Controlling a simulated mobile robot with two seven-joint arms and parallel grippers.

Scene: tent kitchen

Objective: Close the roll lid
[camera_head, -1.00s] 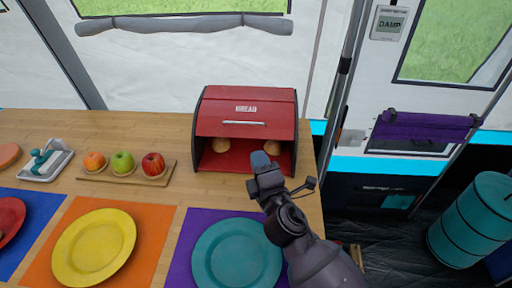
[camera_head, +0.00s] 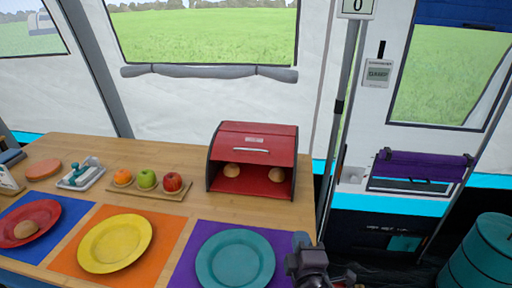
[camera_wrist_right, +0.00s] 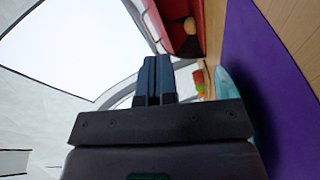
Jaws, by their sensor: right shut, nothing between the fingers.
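The red bread box (camera_head: 208,165) stands at the back right of the wooden table. Its roll lid (camera_head: 254,138) is up, with the handle along its front edge, and the front below it is open. Two buns (camera_head: 277,175) show inside. My right gripper (camera_head: 302,240) is shut and empty, in front of the box, low and to its right, apart from it. In the right wrist view its two fingers (camera_wrist_right: 153,78) are together, and part of the red box (camera_wrist_right: 178,25) shows at the top. My left gripper is not in view.
A teal plate (camera_head: 235,262) lies on a purple mat close to my right gripper. Yellow (camera_head: 115,243) and red (camera_head: 30,222) plates lie further left. A board with fruit (camera_head: 147,190) is left of the box. The table's right edge is close to the box.

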